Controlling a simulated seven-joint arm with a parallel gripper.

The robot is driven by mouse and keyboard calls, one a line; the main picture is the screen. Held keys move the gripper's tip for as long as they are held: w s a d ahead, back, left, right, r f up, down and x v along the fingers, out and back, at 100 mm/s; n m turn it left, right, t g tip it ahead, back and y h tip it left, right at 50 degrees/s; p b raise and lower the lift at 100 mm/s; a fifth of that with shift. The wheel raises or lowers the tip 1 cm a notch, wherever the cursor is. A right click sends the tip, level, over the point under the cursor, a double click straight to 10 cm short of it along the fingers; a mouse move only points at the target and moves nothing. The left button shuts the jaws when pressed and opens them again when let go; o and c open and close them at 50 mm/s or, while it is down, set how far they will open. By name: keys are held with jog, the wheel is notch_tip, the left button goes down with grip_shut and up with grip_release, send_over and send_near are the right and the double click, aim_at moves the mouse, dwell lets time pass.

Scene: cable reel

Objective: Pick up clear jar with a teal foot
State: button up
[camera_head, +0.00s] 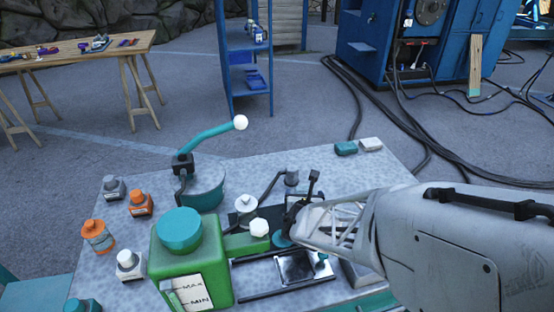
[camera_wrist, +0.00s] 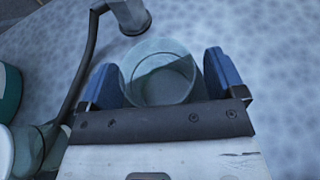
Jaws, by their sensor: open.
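A clear, round jar (camera_wrist: 158,86) with a pale teal tint stands between the fingers of my gripper (camera_wrist: 161,68) in the wrist view. One blue finger pad is on each side of it, and the fingers are open. I look down into its wide mouth; whether the pads touch it I cannot tell. In the head view my gripper (camera_head: 297,215) is low over the grey table, and my arm comes in from the right. A small patch of teal shows below the gripper there, but the jar is mostly hidden.
A green container (camera_head: 190,262) with a teal cap stands left of my gripper. A grey spout with a dark hose (camera_wrist: 130,15) is just beyond the jar. Small orange and grey bottles (camera_head: 140,203) line the table's left.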

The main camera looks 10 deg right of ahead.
dwell(0.4)
jog(key=c, duration=1.1)
jog(key=shift+r, duration=0.1)
notch_tip(320, 180, up, 10)
dwell(0.6)
